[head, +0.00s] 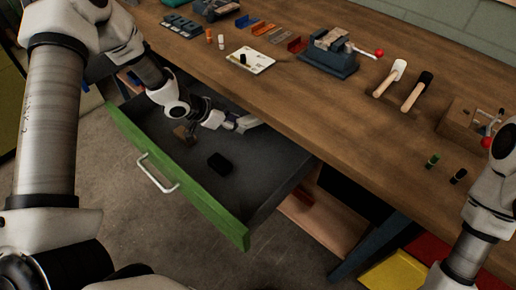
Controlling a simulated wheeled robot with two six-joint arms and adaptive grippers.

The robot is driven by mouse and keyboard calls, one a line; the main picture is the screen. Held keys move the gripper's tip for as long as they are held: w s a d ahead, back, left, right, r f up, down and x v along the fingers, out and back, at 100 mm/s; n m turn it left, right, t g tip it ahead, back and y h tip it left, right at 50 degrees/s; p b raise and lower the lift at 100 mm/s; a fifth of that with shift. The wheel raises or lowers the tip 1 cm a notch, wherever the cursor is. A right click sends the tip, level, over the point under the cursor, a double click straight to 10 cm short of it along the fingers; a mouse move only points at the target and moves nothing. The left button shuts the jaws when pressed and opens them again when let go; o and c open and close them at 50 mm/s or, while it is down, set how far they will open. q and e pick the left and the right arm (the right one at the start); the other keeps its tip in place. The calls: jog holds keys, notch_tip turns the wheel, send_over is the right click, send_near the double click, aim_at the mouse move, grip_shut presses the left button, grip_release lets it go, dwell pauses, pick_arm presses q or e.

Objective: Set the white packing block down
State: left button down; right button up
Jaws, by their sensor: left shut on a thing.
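The open drawer (240,200) has a green front with a pale handle and a dark grey inside, and juts out from under the bench. My left arm reaches down into it. My left gripper (232,122) is at the back of the drawer, shut on a small pale thing (247,123) that looks like the white packing block. The block is mostly hidden by the gripper and the bench edge, and I cannot tell whether it touches the drawer floor. My right arm stands at the right edge; its gripper is out of view.
A black block (220,163) and a brown piece (185,133) lie in the drawer. The bench edge overhangs its back.

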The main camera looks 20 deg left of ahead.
pick_arm(q)
send_over(276, 161)
jog(key=a, duration=0.2)
jog(key=shift+s+d+f, duration=0.1)
jog(key=shift+s+d, duration=0.15)
jog(key=shift+s, duration=0.15)
jog(key=shift+f+b, duration=0.35)
jog(key=shift+f, duration=1.35)
jog(key=shift+s+f+b, duration=0.3)
jog(key=shift+f+b, duration=0.05)
jog(key=shift+f, duration=0.15)
jog(key=c, duration=0.7)
grip_release()
jog(key=shift+d+f, duration=0.1)
jog(key=shift+r, duration=0.35)
jog(key=v, duration=0.4)
jog(key=p+v, duration=0.1)
jog(key=v, duration=0.7)
jog(key=shift+w+r, duration=0.25)
jog(key=shift+r, duration=0.05)
